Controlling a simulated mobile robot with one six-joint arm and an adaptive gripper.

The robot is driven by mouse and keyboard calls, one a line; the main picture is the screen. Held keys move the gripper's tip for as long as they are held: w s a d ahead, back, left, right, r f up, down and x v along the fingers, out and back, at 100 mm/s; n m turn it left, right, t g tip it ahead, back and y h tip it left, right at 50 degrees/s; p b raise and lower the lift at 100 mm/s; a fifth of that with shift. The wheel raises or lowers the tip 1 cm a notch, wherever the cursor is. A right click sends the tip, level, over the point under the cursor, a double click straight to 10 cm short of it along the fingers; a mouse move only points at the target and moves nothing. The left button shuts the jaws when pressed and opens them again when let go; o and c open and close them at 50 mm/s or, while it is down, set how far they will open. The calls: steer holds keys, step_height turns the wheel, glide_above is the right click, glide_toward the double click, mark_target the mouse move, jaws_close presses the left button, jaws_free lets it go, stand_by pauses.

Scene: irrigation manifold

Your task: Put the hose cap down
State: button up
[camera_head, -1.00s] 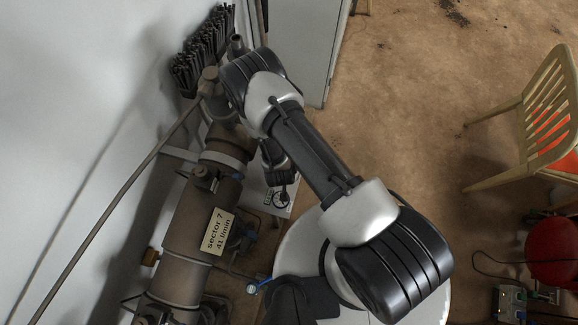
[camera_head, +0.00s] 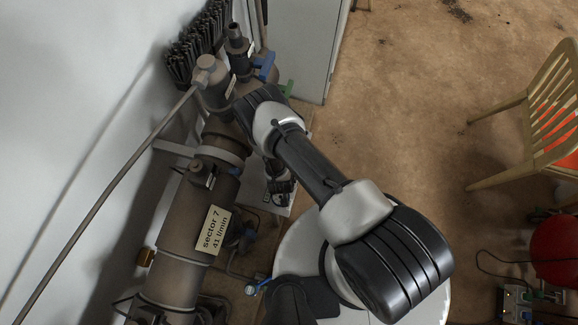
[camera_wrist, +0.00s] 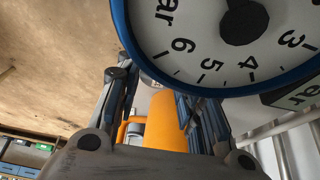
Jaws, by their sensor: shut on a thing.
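My gripper (camera_wrist: 157,95) is shut on an orange cylindrical piece, which looks like the hose cap (camera_wrist: 168,122), in the wrist view. The cap sits between the two black fingers, with a grey part beside it; its far end is hard to make out. A round gauge with a blue rim (camera_wrist: 235,90) fills the top right of the wrist view, close to the right finger and partly over it. In the head view my arm bends down beside the manifold, and the cap cannot be made out there.
The brown manifold pipe (camera_head: 180,260) with its sector 7 label (camera_head: 214,230) runs along the wall. Upright stubs and a blue valve handle (camera_head: 265,66) stand at its far end. Open floor and a chair (camera_head: 535,110) are at right.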

steer(key=shift+f, duration=0.15)
steer(key=o, duration=1)
steer(key=shift+r, duration=0.35)
steer(key=p+v, duration=0.3)
steer(key=v, duration=0.8)
steer(key=shift+r+p, duration=0.35)
steer(key=shift+p, duration=0.05)
steer(key=shift+s, duration=0.1)
